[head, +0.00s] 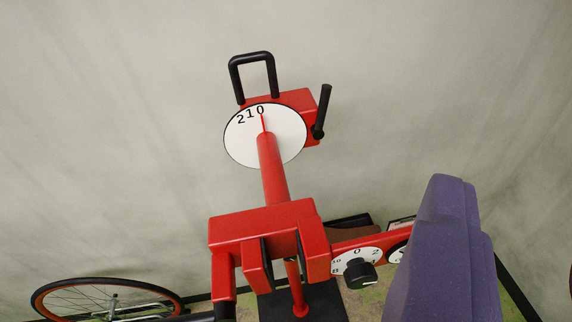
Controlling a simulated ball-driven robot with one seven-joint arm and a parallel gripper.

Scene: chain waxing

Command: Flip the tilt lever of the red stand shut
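The red stand (262,222) rises from the floor in the middle of the head view. Its upper red block (292,100) carries a black U-shaped handle (252,63) and a white round dial (284,142) marked 2 1 0. A black lever (322,108) on the block's right side points up; it looks like the tilt lever, but its latch state is unclear. A purple ridged form (440,260) at the lower right seems to be part of my gripper. No fingertips show, and it appears well apart from the lever.
A red side arm with a small white dial and black knob (360,274) reaches right from the stand, partly behind the purple form. A bicycle wheel (105,300) is at the lower left. A pale wall (120,130) fills the back; the space around the upper block looks clear.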

